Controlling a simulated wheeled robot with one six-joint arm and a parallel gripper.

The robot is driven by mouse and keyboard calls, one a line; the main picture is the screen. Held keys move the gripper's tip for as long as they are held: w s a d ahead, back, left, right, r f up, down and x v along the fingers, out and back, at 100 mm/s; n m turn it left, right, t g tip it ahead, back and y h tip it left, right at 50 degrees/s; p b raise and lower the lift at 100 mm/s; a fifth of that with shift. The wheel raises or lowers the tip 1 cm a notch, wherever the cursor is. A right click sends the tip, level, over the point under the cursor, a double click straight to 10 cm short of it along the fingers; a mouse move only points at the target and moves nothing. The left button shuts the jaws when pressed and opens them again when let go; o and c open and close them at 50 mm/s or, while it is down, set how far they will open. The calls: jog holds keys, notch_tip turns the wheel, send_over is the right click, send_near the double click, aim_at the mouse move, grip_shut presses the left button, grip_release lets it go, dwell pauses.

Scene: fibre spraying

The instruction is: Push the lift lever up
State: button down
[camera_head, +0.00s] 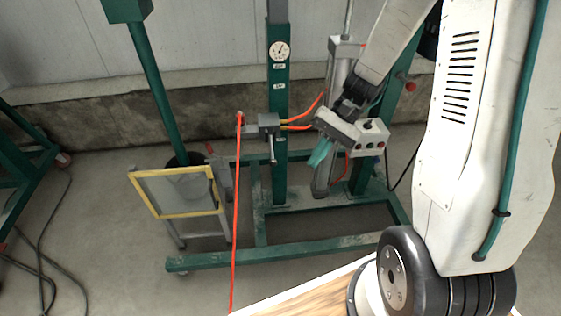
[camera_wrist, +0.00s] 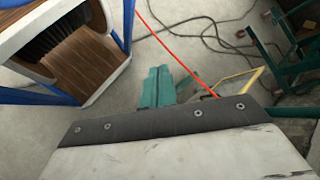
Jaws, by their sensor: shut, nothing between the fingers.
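A grey valve block (camera_head: 262,126) is fixed at the green column, with orange hoses on its right. A short grey lever (camera_head: 273,150) hangs down from it; I take this as the lift lever. My gripper (camera_head: 319,154) has teal fingers pointing down and left, to the right of the lever and apart from it in the picture. In the wrist view the teal fingers (camera_wrist: 158,88) are together and empty. The lever cannot be made out in the wrist view.
A green column (camera_head: 279,100) with a gauge rises from a green floor frame (camera_head: 215,261). A control box (camera_head: 372,134) with a knob and buttons is close behind my wrist. An orange hose (camera_head: 236,210) hangs left of the lever. A yellow-edged panel (camera_head: 178,193) stands at the left.

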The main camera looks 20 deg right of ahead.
aim_at(272, 150)
jog(key=w+d+f+m+t+y, duration=0.25)
jog(key=w+f+m+t, duration=0.35)
jog(key=f, duration=0.6)
jog(key=w+d+f+m+t+y, duration=0.1)
jog(key=w+d+f+m+t, duration=0.3)
jog(key=w+f, duration=0.65)
jog(key=w+d+n+t, duration=0.1)
jog(key=w+d+f+n+t+h, duration=0.1)
jog(key=w+t, duration=0.1)
jog(key=shift+w+d+n+t, duration=0.15)
jog(key=shift+d+n+t, duration=0.05)
jog(key=shift+n+t, duration=0.1)
jog(key=w+a, duration=0.3)
jog(key=a, duration=0.6)
jog(key=shift+f, duration=0.25)
jog(key=shift+d, duration=0.15)
